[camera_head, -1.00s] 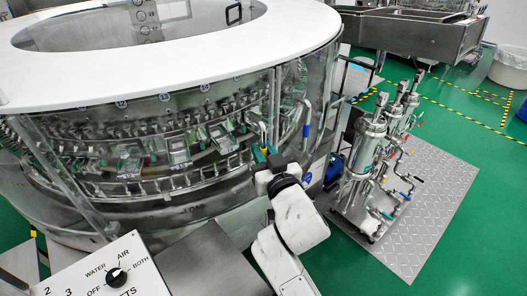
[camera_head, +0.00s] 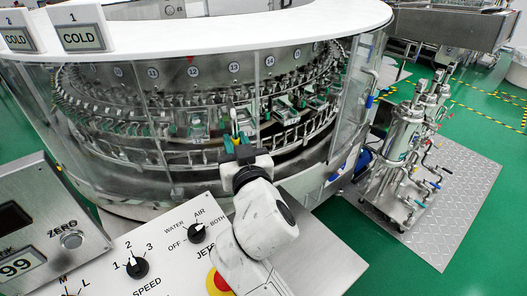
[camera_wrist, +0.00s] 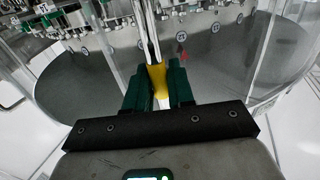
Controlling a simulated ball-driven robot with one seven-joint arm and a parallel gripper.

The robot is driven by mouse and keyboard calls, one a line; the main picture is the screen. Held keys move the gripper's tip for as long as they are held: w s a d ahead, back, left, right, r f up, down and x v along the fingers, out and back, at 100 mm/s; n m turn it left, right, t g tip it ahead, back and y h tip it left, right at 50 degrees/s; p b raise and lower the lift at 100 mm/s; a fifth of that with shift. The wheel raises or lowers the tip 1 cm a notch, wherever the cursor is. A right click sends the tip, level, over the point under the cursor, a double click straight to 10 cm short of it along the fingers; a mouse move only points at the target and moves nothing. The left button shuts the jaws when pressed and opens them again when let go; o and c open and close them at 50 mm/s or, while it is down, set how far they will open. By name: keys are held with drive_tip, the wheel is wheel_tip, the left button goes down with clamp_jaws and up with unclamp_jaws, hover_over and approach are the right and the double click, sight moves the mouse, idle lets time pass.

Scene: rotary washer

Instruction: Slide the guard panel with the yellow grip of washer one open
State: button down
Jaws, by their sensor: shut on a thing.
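My gripper (camera_head: 232,141) is shut on the yellow grip (camera_wrist: 158,78) of an upright metal handle at the front of the round washer (camera_head: 270,31). In the wrist view, my green fingers (camera_wrist: 157,88) stand on both sides of the yellow grip. The handle belongs to a clear guard panel (camera_head: 205,98), whose side edges are hard to make out. Behind the clear wall, a ring of numbered stations with metal clamps shows. A second handle, with a blue grip (camera_head: 370,101), stands farther right, well apart from my gripper.
A control panel (camera_head: 157,238) with knobs and a red stop button (camera_head: 218,283) is close in front. A pump unit (camera_head: 402,150) stands on a metal floor plate (camera_head: 455,215) to the right. Green floor is free at lower right.

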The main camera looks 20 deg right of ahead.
drive_tip(key=b, duration=0.8)
approach(137, 138)
drive_tip(key=w, duration=0.2)
drive_tip(key=w+d, duration=0.1)
drive_tip(key=w, duration=0.1)
drive_tip(key=shift+w+f, duration=0.1)
drive_tip(key=shift+w, duration=0.05)
drive_tip(key=shift+w+a+b, duration=0.2)
drive_tip(key=shift+a+b, duration=0.15)
drive_tip(key=shift+a, duration=0.2)
drive_tip(key=c, duration=1.1)
unclamp_jaws()
drive_tip(key=shift+c, duration=0.2)
drive_tip(key=s, duration=1)
drive_tip(key=shift+s+p, duration=0.3)
drive_tip(key=shift+s, duration=0.1)
drive_tip(key=shift+a, duration=0.15)
